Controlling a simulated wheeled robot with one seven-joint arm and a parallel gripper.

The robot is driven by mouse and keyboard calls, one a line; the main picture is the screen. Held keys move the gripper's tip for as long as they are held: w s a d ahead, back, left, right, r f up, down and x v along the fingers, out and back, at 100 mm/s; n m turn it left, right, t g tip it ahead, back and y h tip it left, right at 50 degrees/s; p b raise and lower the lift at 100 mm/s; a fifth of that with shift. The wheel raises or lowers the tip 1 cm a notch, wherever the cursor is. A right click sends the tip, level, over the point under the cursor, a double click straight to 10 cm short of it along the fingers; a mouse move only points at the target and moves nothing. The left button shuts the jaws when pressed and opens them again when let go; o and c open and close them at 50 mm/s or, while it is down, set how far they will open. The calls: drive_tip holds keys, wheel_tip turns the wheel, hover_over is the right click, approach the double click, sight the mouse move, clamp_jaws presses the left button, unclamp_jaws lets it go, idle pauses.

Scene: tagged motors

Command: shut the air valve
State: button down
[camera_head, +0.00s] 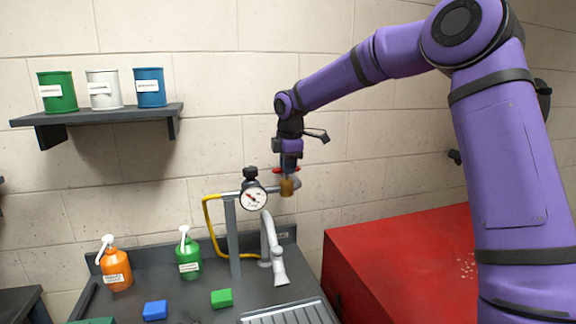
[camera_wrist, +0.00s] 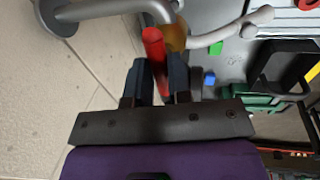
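The air valve shows as a brass body (camera_head: 287,187) on the grey pipe, to the right of the round gauge (camera_head: 253,198). Its red handle (camera_head: 276,170) sits just above the brass body. In the wrist view the red handle (camera_wrist: 153,50) lies between my two fingers, with the brass body (camera_wrist: 177,36) just beyond. There the handle runs across the line of the nearby grey pipe (camera_wrist: 115,8). My gripper (camera_head: 289,168) points down over the valve. Its fingers (camera_wrist: 160,78) are close together and appear closed on the handle; part of the handle is hidden by them.
A yellow hose (camera_head: 208,225) and grey post (camera_head: 233,240) stand left of the valve. Orange (camera_head: 116,268) and green (camera_head: 188,258) bottles and blue (camera_head: 155,310) and green (camera_head: 221,298) blocks are on the dark bench. A red cabinet (camera_head: 400,250) is at right; a shelf (camera_head: 95,115) holds three cans.

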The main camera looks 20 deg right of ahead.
drive_tip(key=shift+m, duration=0.3)
drive_tip(key=m, duration=0.3)
drive_tip(key=shift+a+m+h, duration=0.2)
drive_tip(key=shift+m+h, duration=0.2)
drive_tip(key=m, duration=0.4)
drive_tip(key=shift+g+h, duration=0.3)
drive_tip(key=shift+h, duration=0.1)
drive_tip(key=m, duration=0.5)
drive_tip(key=shift+a+m+g, duration=0.2)
drive_tip(key=shift+m+g, duration=0.2)
drive_tip(key=shift+m+g+h, duration=0.3)
drive_tip(key=shift+m+g, duration=0.1)
drive_tip(key=shift+m, duration=1.5)
drive_tip(key=c, duration=1.1)
unclamp_jaws()
drive_tip(key=shift+o, duration=0.2)
drive_tip(key=shift+r, duration=0.15)
